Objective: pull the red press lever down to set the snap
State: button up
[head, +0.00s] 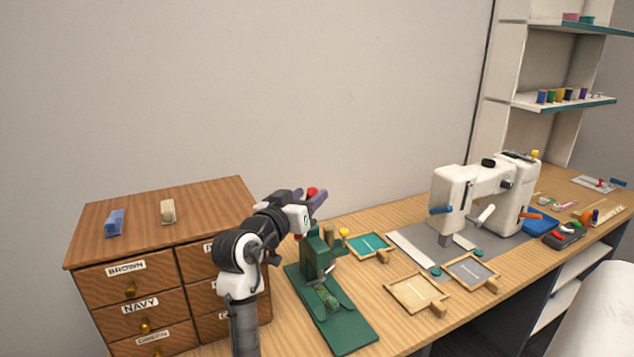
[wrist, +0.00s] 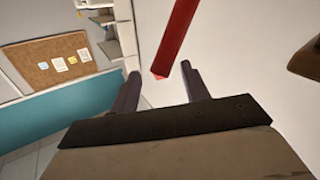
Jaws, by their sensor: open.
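The green snap press (head: 317,256) stands on a dark green base on the table, right of the drawer cabinet. Its red lever shows in the head view as a red end (head: 312,191) at my gripper (head: 314,197), partly hidden by the fingers. In the wrist view the red lever (wrist: 176,38) runs down from the top edge, and its lower end lies between the two dark fingertips (wrist: 160,71). Gaps show on both sides of it. My gripper is open and not closed on the lever. I cannot tell how deep the lever sits between the fingers.
The wooden drawer cabinet (head: 158,262) stands close on the left, with a blue and a beige item on top. Small framed trays (head: 417,292) lie right of the press. A white sewing machine (head: 484,199) stands farther right. The wall behind is bare.

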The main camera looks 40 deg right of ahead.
jog(key=shift+p+x, duration=0.55)
jog(key=shift+x, duration=1.75)
grip_shut()
